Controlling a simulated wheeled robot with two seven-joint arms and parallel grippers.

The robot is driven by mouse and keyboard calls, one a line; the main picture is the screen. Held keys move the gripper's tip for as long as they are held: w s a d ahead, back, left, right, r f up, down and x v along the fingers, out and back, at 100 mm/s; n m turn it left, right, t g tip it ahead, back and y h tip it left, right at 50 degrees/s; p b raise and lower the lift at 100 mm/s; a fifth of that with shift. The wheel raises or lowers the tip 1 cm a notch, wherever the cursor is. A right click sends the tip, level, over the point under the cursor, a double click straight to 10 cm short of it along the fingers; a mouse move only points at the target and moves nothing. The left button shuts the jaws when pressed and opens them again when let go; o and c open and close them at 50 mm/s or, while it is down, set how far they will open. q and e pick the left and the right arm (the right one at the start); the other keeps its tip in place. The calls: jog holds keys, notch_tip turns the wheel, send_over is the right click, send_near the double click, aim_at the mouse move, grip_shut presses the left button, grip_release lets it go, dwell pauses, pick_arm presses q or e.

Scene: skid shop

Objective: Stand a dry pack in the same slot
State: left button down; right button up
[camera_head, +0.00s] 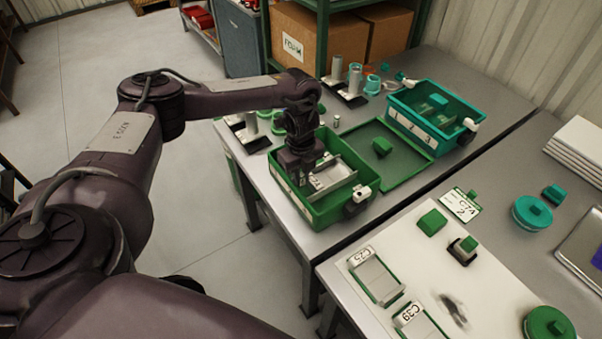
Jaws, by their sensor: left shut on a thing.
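My left gripper (298,178) reaches down into an open green case (322,220) near the table's front edge. It is shut at the left end of a silver tray-like piece (340,176) with a white label, which lies inside the case. The exact grip is hidden by the fingers. Two similar silver pieces, marked C25 (377,276) and C39 (420,322), lie on a white mat. A green block (433,222) and a green-and-dark block (463,250) also lie there; I cannot tell which thing is a dry pack. My right gripper is not in view.
The green case's lid (400,152) lies open behind it, with a green knob on top. A teal case (432,118) marked 1, 2, 3 stands farther back. Silver cylinders (355,78) stand near the shelf.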

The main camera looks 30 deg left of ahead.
pick_arm(q)
jog(key=shift+f, duration=0.3)
jog(key=shift+f, duration=0.3)
jog(key=shift+f+b, duration=0.35)
jog(key=shift+f, duration=0.05)
dwell(0.5)
jog(key=shift+f, duration=0.3)
jog(key=shift+f, duration=0.25)
jog(key=shift+f, duration=0.25)
jog(key=shift+f, duration=0.1)
dwell(0.8)
